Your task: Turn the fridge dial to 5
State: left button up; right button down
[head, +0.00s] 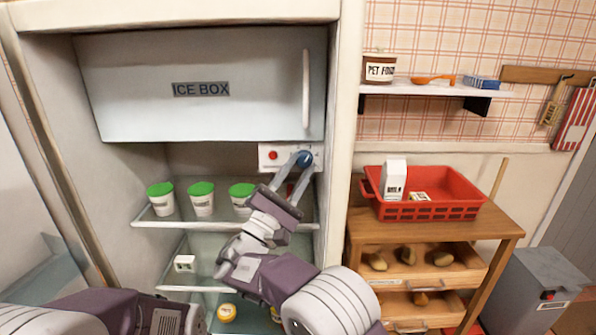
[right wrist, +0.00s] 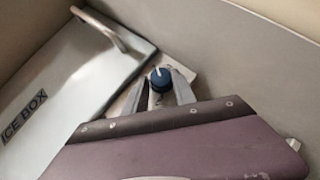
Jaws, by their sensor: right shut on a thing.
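The fridge dial (head: 304,158) is a blue knob on a white panel (head: 265,163) under the ice box door, inside the open fridge. A red button or light (head: 273,155) sits left of it on the panel. My right gripper (head: 298,163) is shut on the dial, one finger on each side. In the right wrist view the dial (right wrist: 160,79) shows between the fingertips (right wrist: 159,88), with a pale pointer line on its face. The dial's numbers cannot be read. Part of my left arm shows at the lower left of the head view; its gripper is not seen.
The ice box door (head: 200,90) with its handle is shut above the panel. Green-lidded tubs (head: 201,198) stand on the glass shelf below. At right, a red basket (head: 436,195) is on a wooden cart, beneath a wall shelf (head: 430,90).

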aim_at(303, 159)
jog(key=m+g, duration=0.1)
jog(key=m+g+h, duration=0.1)
jog(key=m, duration=0.1)
jog(key=shift+a+r+m+g+p, duration=0.1)
jog(key=shift+r+m+g+p, duration=0.2)
jog(key=shift+r+g+p, duration=0.1)
jog(key=shift+a+r+m+g+p, duration=0.1)
jog(key=shift+r+m+g+p, duration=0.1)
jog(key=shift+m+g+p, duration=0.55)
jog(key=m+g+y+p, duration=0.1)
jog(key=m+p, duration=0.1)
jog(key=r+m+g+p, duration=0.1)
jog(key=m+g+p, duration=0.1)
jog(key=shift+y, duration=0.4)
jog(key=shift+r+m+g+y+p, duration=0.2)
jog(key=shift+m+g+y+p, duration=0.55)
jog(key=shift+m+y+p, duration=0.4)
jog(key=shift+r+m+g+y+p, duration=0.1)
jog(key=shift+m+g+y+p, duration=0.5)
jog(key=shift+m, duration=0.2)
jog(key=shift+d+r+m+y, duration=0.15)
jog(key=shift+m+y, duration=0.3)
jog(key=shift+y, duration=0.25)
jog(key=shift+d+f+m+y, duration=0.1)
jog(key=shift+d+m+y, duration=0.05)
jog(key=shift+m+y, duration=0.4)
jog(key=shift+g, duration=0.3)
